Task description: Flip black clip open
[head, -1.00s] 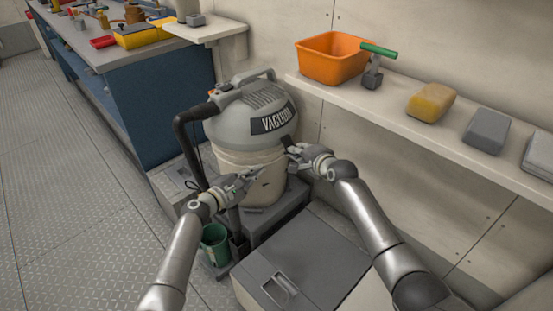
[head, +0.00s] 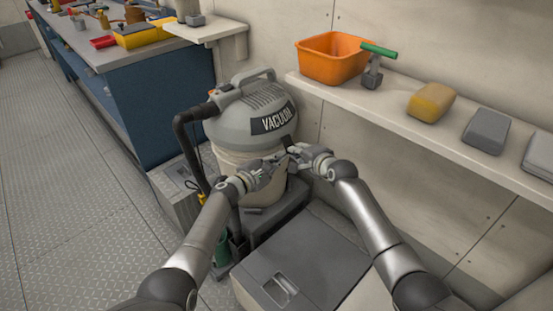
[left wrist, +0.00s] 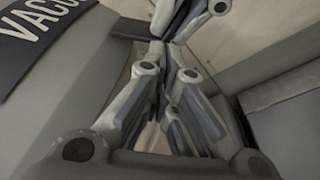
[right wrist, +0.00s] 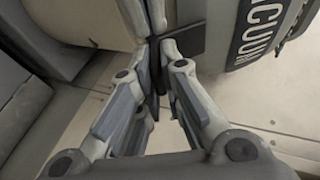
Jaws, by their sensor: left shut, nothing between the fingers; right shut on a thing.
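A grey vacuum (head: 225,128) with a dark lid label stands in the middle of the head view. My right gripper (head: 291,149) is at the right side of its lid, shut on a small dark part that looks like the black clip; the fingers hide most of it. In the right wrist view, the right fingers (right wrist: 157,50) meet around a thin dark piece. My left gripper (head: 284,157) is shut and empty, its tips close beside the right gripper's tips. In the left wrist view, the left fingertips (left wrist: 160,48) are together just below the other gripper. I cannot tell whether they touch.
A shelf (head: 395,108) on the right holds an orange bin (head: 330,62), a green-handled tool (head: 376,60), a yellow sponge (head: 429,103) and grey blocks. A grey floor box (head: 310,258) is in front. The black hose (head: 182,145) and green cup (head: 221,268) are near my left arm.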

